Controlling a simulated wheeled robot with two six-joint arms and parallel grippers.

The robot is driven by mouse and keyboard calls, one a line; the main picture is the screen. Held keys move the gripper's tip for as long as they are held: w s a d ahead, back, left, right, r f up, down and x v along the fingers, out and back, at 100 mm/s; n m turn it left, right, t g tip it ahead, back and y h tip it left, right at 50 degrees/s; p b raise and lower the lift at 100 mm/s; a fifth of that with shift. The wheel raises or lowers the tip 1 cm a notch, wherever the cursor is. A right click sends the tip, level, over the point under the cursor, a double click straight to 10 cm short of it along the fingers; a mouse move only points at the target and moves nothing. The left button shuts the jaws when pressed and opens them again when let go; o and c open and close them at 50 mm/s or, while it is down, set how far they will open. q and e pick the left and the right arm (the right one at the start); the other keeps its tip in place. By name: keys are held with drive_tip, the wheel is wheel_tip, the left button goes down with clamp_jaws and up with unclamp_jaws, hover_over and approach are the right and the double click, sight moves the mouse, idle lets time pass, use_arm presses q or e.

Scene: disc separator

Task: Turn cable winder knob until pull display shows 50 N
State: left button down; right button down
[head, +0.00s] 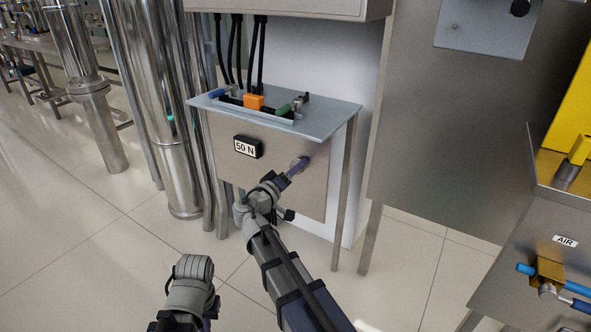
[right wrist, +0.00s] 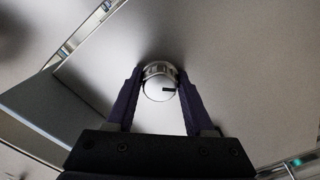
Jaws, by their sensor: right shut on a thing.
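The pull display (head: 248,147) is a small black box on the front panel of the steel stand, and it reads "50 N". The cable winder knob (head: 300,164) sticks out of the same panel, to the right of the display and a little lower. In the right wrist view the knob (right wrist: 159,86) is round and silvery, with a short dark mark on its face. My right gripper (head: 293,172) is shut on the knob, with one purple finger (right wrist: 159,90) on each side of it. My left arm shows at the bottom left, but its gripper's fingers are not visible.
The stand's top (head: 330,108) carries an orange block (head: 254,102), a green part and black cables from above. Steel columns (head: 170,130) stand to the left. A steel cabinet (head: 440,130) and a unit labelled AIR (head: 565,241) stand to the right. Open tiled floor lies at the left.

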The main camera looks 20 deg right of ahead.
drive_tip(key=shift+c, duration=1.4)
unclamp_jaws()
drive_tip(key=v, duration=0.8)
